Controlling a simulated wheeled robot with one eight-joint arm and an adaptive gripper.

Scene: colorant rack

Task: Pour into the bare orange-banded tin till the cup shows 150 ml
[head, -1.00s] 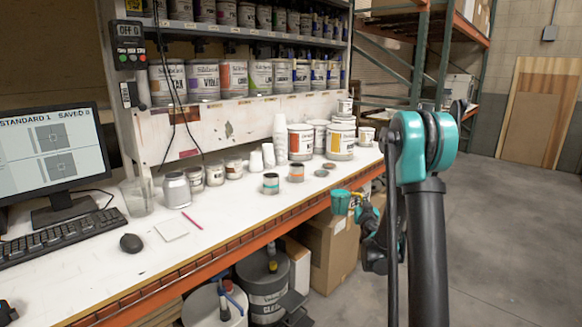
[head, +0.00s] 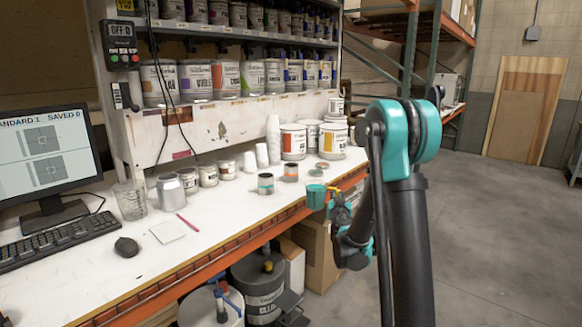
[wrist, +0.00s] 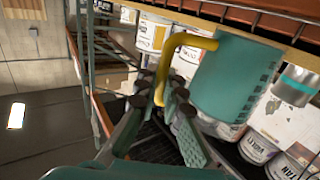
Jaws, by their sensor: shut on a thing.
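My gripper (wrist: 168,95) is shut on the yellow handle (wrist: 190,42) of a teal cup (wrist: 228,80). The cup also shows in the head view (head: 315,196), held by the bench's front edge. Dark marks run down its side in the wrist view; the level inside is not visible. The small open tin with an orange band (head: 291,173) stands on the bench behind and left of the cup, apart from it. A similar teal-banded tin (head: 265,184) stands left of it and shows in the wrist view (wrist: 303,80).
Two flat discs, probably lids (head: 315,172), lie near the orange-banded tin. Large labelled cans (head: 294,142) and white cup stacks (head: 273,140) stand behind. A glass beaker (head: 130,200) and monitor (head: 40,150) are at left. The bench front (head: 215,220) is mostly clear.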

